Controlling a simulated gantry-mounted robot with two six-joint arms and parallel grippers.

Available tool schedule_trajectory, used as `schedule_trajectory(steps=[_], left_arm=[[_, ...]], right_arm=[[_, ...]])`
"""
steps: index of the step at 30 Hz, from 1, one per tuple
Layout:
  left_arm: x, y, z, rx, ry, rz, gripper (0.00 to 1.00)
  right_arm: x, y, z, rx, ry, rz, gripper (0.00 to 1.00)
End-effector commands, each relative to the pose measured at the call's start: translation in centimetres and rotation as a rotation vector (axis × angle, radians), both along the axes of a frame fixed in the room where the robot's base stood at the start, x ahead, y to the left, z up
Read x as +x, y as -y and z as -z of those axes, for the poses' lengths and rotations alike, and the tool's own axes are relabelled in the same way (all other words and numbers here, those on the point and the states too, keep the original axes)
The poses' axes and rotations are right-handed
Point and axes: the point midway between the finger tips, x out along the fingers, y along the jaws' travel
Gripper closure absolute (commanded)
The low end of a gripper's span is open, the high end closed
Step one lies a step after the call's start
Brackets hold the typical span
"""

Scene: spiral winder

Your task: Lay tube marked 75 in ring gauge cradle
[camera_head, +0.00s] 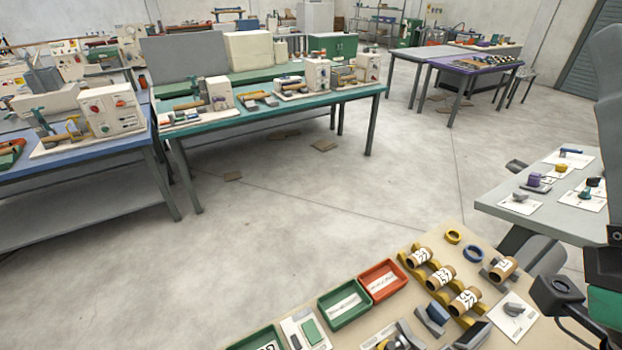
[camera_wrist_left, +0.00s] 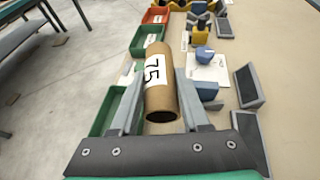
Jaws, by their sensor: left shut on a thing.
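A brown cardboard tube marked 75 (camera_wrist_left: 160,85) is held lengthwise between the two grey fingers of my left gripper (camera_wrist_left: 161,95), in the left wrist view. The gripper is shut on it, above the bench. Its near open end faces the camera. Neither this tube nor my left gripper can be made out in the head view. Grey and blue angled blocks (camera_wrist_left: 250,87) lie on the bench right of the tube; I cannot tell which piece is the ring gauge cradle. My right gripper's fingers are not in view.
Green trays (camera_head: 343,321) and a red tray (camera_head: 402,284) line the bench's left edge. Several tubes (camera_head: 440,277) rest in yellow cradles. Another tube (camera_head: 503,268) lies on a grey holder. Nearby are a yellow ring (camera_head: 453,237), a blue ring (camera_head: 473,254) and a white card (camera_head: 513,310).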

Motion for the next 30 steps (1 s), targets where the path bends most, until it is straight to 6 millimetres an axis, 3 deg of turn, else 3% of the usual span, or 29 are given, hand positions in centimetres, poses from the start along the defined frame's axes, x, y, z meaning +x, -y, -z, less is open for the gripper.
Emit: schedule_trajectory(steps=[1,6,11,20,30], left_arm=[[-0.1,-2.1,0.1,-0.001,-0.001,-0.081,1.0],[-0.3,-8.0,-1.0,0.001,0.004,-0.358,1.0],[0.6,-10.9,-3.7,0.001,0.007,-0.547,1.0],[-0.3,-11.1,-9.1,0.017,-0.018,-0.509,1.0],[-2.3,-11.1,-18.3,0.025,-0.031,-0.426,1.0]], right_arm=[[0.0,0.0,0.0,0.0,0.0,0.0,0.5],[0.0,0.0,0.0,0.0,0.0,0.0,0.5],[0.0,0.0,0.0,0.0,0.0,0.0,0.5],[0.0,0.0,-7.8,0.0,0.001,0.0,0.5],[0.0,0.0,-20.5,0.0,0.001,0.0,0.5]])
